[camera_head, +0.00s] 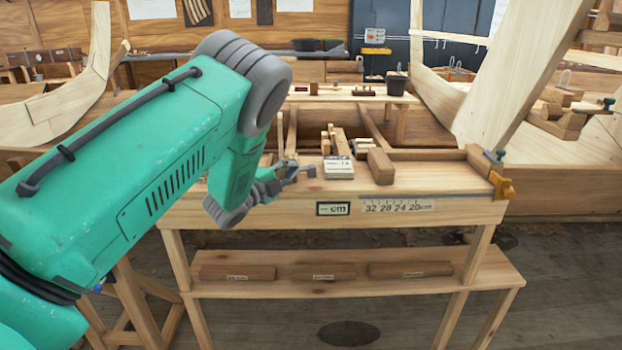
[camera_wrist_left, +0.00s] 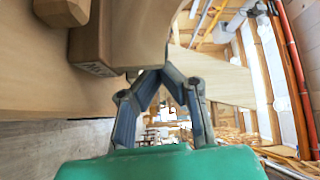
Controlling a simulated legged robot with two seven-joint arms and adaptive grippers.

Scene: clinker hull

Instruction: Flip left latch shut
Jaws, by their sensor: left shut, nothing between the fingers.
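My left gripper (camera_head: 300,172) is at the front edge of the wooden bench (camera_head: 270,213), left of a small white-labelled block (camera_head: 338,168). In the left wrist view the fingers of my left gripper (camera_wrist_left: 163,72) come together at the tips, with nothing between them. The tips are close to a brown wooden block (camera_wrist_left: 122,35); I cannot tell whether they touch it. I cannot make out a left latch in either view; my green arm covers the left end of the bench. My right gripper is not in view.
A wooden block (camera_head: 380,166) and several small pieces lie on the bench top. An orange clamp-like part (camera_head: 502,186) is at its right front corner. A lower shelf (camera_head: 340,286) holds labelled bars. Curved hull planks (camera_head: 525,70) rise behind on the right. Floor in front is clear.

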